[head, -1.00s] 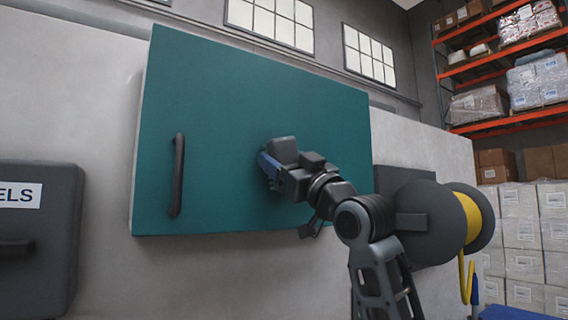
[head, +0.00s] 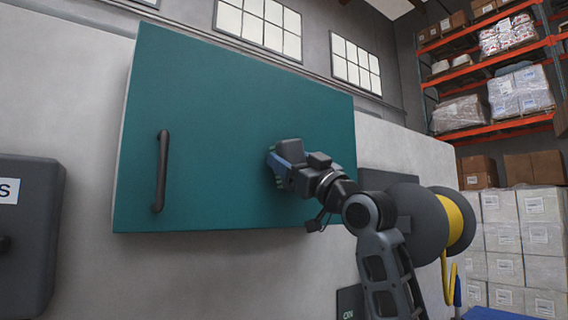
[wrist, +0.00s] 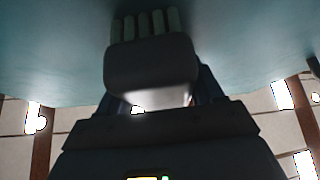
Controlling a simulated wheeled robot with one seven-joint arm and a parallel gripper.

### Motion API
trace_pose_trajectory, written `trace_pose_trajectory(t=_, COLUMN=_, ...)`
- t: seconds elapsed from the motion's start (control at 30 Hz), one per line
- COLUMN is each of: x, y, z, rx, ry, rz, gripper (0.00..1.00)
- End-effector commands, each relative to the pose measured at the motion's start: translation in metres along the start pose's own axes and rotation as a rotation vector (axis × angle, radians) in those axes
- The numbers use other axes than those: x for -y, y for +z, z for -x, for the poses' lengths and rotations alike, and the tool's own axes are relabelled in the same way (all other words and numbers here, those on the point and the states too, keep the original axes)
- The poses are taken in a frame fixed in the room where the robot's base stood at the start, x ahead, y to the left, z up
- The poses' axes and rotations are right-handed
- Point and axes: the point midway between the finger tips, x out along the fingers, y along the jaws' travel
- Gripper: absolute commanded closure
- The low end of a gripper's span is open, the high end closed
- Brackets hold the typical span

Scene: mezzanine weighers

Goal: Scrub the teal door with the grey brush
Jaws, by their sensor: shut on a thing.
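The teal door (head: 225,110) is a wide flat panel on the grey wall, with a dark vertical handle (head: 161,172) near its left side. My gripper (head: 281,163) is at the right half of the door, shut on the grey brush (head: 289,146). In the wrist view the brush (wrist: 152,70) shows as a rounded grey block with a row of pale green bristles pointing at the teal surface (wrist: 245,45). The bristle tips are at or very close to the door; I cannot tell whether they touch.
A dark reel with a yellow hose (head: 450,222) is on the wall right of the door, close to my arm. A dark box with a label (head: 28,235) is at the left. Stacked white cartons (head: 520,235) and orange racking (head: 490,130) stand at the right.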

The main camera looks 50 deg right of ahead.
Motion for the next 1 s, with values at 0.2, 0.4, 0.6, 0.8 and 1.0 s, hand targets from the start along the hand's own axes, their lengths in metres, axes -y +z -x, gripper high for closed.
trace_pose_trajectory(t=0.2, x=-0.018, y=0.007, z=0.003, rx=0.008, ry=0.002, rz=0.000, gripper=0.67)
trace_pose_trajectory(t=0.4, x=-0.025, y=0.008, z=0.004, rx=0.008, ry=0.002, rz=-0.001, gripper=0.67)
trace_pose_trajectory(t=0.6, x=-0.035, y=0.010, z=0.007, rx=0.007, ry=0.002, rz=-0.001, gripper=0.67)
trace_pose_trajectory(t=0.8, x=-0.051, y=0.013, z=0.010, rx=0.005, ry=0.002, rz=0.000, gripper=0.67)
trace_pose_trajectory(t=1.0, x=-0.061, y=0.013, z=0.011, rx=0.003, ry=0.001, rz=0.000, gripper=0.67)
